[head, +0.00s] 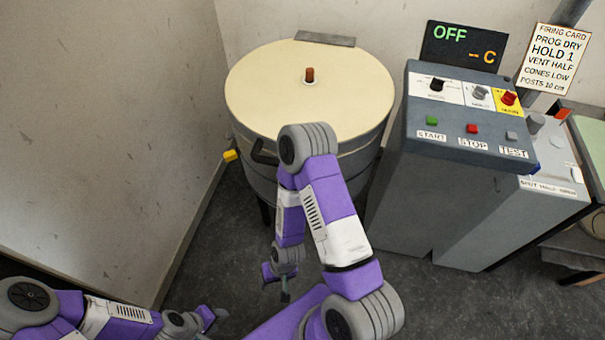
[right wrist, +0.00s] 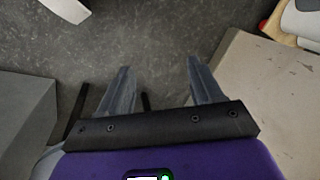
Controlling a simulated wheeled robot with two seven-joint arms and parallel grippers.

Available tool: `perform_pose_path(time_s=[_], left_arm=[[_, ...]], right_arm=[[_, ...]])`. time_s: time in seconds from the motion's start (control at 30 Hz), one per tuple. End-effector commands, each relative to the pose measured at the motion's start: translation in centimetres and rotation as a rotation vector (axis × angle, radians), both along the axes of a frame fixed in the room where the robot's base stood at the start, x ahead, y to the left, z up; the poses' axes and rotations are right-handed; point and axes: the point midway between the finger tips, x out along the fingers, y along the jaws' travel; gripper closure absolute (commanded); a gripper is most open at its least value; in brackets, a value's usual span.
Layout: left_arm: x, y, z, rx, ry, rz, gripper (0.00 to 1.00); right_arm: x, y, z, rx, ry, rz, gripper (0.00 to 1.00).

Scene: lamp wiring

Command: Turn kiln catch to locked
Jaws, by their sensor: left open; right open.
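The kiln (head: 345,165) is a round grey drum with a cream lid (head: 300,100), which lies closed on top. A yellow piece (head: 231,155) sticks out at the kiln's left side, and I take it to be the catch. Its locked or unlocked position cannot be told. A black handle (head: 262,152) is at the lid's front left edge, partly behind my right arm. My right gripper (head: 284,296) hangs low in front of the kiln, away from the catch. In the right wrist view it is open and empty (right wrist: 158,68) over the floor. My left gripper (head: 215,318) is open at the bottom left, far from the kiln.
A grey control cabinet (head: 400,190) with knobs and START, STOP and TEST buttons stands to the right. Its display (head: 463,45) reads OFF. A firing card (head: 555,58) hangs at the upper right. A wall (head: 110,110) bounds the left. Dark floor (head: 225,240) is clear between.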

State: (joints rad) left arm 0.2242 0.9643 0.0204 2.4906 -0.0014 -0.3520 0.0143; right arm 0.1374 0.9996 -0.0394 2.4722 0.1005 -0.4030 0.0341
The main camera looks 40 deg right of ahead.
Motion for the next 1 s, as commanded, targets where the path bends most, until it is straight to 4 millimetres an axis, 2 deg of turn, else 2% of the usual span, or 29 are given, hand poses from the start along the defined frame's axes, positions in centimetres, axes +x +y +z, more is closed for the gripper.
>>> perform_pose_path(time_s=[0.03,0.13,0.2,0.27,0.37,0.47,0.6,0.7,0.83,1.0], left_arm=[[0.0,0.0,-0.8,0.001,0.001,0.001,0.57],[-0.1,0.1,-1.9,0.001,0.002,0.001,0.57],[-0.1,0.1,-2.8,0.001,0.002,0.001,0.57],[-0.1,0.1,-3.5,0.001,0.002,0.001,0.57],[-0.1,0.1,-4.7,0.001,0.002,0.001,0.57],[-0.1,0.1,-5.7,0.001,0.001,0.001,0.57],[0.0,0.0,-6.6,0.001,0.001,0.001,0.57],[0.0,0.0,-7.0,0.001,0.001,0.001,0.57],[0.0,0.0,-7.2,0.0,0.0,0.001,0.57],[0.0,0.0,-7.6,0.0,0.0,0.001,0.57]], right_arm=[[0.3,-0.5,-1.5,-0.06,-0.007,-0.023,0.35],[1.7,-3.2,-4.0,-0.239,-0.056,-0.121,0.35],[3.4,-5.8,-5.1,-0.391,-0.132,-0.197,0.35],[5.2,-8.2,-5.2,-0.522,-0.224,-0.261,0.35],[8.7,-11.7,-3.5,-0.725,-0.426,-0.361,0.35],[12.3,-13.8,0.1,-0.883,-0.664,-0.45,0.35],[15.6,-14.3,5.9,-1.01,-0.97,-0.554,0.35],[16.7,-14.0,9.1,-1.049,-1.123,-0.609,0.35],[17.2,-13.8,11.3,-1.068,-1.221,-0.647,0.35],[18.5,-15.1,11.6,-1.073,-1.236,-0.658,0.35]])
